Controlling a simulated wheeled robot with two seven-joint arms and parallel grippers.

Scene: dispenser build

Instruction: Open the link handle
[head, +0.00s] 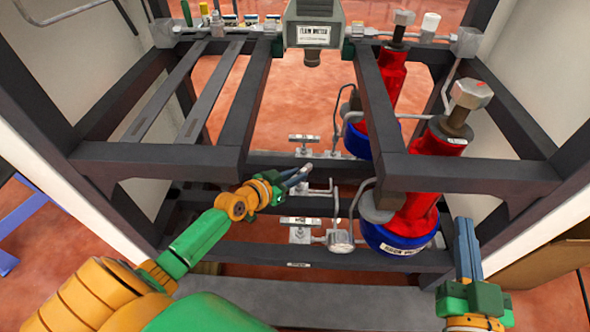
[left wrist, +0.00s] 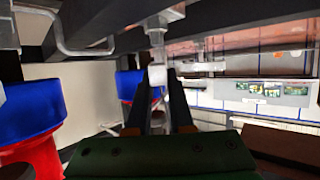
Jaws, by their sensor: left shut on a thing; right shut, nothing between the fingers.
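Two grey valve fittings with flat bar handles sit on the dark rack, an upper one (head: 302,138) and a lower one (head: 300,221). My left gripper (head: 300,173) reaches in from the left, between these fittings. In the left wrist view my left gripper (left wrist: 160,100) is shut on a pale metal handle (left wrist: 157,75), which hangs at a metal fitting (left wrist: 155,27). In the head view the gripped part is small and mostly hidden by the fingers; which fitting it belongs to is hard to tell. My right gripper (head: 464,228) is shut and empty at the right, pointing up.
Two red cylinders with blue bands, a near one (head: 427,190) and a far one (head: 388,85), stand right of the valves. A grey labelled meter (head: 313,30) is at the top. Dark rack beams (head: 470,177) and thin pipes crowd the space around my left gripper.

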